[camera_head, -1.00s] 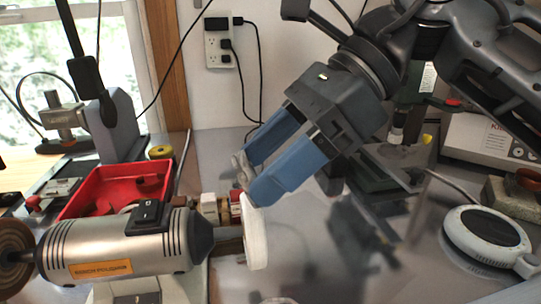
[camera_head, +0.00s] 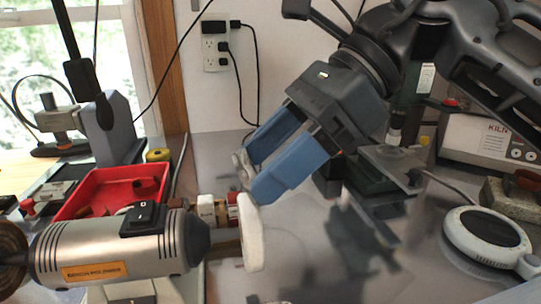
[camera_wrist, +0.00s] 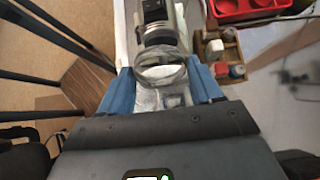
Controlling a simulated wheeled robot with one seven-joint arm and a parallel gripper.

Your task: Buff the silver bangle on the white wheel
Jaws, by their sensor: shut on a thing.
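The bench polisher (camera_head: 110,248) is a silver motor with a black switch, at the lower left of the head view. Its white wheel (camera_head: 252,238) is on the right end. My gripper (camera_head: 250,178) has blue fingers pointing down-left, right at the wheel's top edge. It is shut on the silver bangle (camera_head: 240,166), which shows only partly past the fingertips. In the wrist view the bangle (camera_wrist: 162,74) is a grey ring between the blue fingers. Whether the bangle touches the wheel I cannot tell; the finger hides the meeting point.
A red tray (camera_head: 100,190) with small parts lies behind the polisher. Small jars (camera_head: 207,209) in a wooden holder stand behind the wheel. A round white-rimmed device (camera_head: 488,238) sits at the right. The metal bench between it and the wheel is clear.

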